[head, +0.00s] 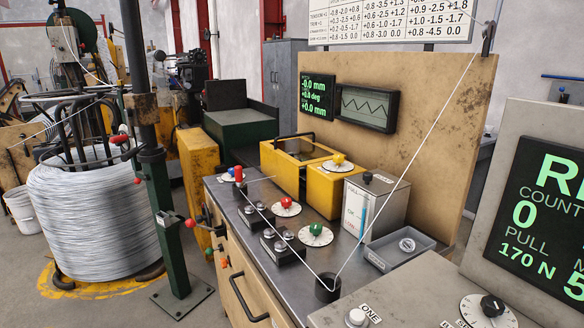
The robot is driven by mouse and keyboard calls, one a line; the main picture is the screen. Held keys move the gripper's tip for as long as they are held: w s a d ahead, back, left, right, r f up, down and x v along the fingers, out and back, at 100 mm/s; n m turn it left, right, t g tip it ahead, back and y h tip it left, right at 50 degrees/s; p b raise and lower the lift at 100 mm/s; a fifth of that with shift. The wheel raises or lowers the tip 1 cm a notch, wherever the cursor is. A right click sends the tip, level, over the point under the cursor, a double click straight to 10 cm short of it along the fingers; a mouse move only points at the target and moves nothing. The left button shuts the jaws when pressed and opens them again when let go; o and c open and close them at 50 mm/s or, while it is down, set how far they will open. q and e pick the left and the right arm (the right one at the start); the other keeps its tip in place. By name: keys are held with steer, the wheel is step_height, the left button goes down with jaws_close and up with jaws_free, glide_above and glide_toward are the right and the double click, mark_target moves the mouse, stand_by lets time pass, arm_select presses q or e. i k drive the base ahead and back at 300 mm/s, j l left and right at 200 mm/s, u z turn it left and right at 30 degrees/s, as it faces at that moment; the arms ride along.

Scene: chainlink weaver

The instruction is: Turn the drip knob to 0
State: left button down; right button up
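Several knobs on white dials show, and I cannot read which one is the drip knob. A red knob (286,202) and a green knob (316,230) sit on the dark bench top. A yellow knob (339,159) sits on top of a yellow box (325,190). A black knob (492,305) is on a dial at the lower right, on a grey console. A grey metal tank (376,207) with a blue gauge strip and a small black cap stands on the bench. The dial readings are too small to tell. Neither of my grippers is in view.
A wire runs from an upper bracket (488,38) down to a black cup (327,288) and on across the bench. Two black roller blocks (257,217) and a grey tray (399,248) are on the bench. A large wire coil (92,220) and green post (170,225) stand left.

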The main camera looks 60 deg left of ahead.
mark_target(338, 159)
steer(key=u, duration=1.55)
steer(key=i+j, duration=0.1)
steer(key=i+j+z, duration=0.1)
steer(key=j, duration=0.2)
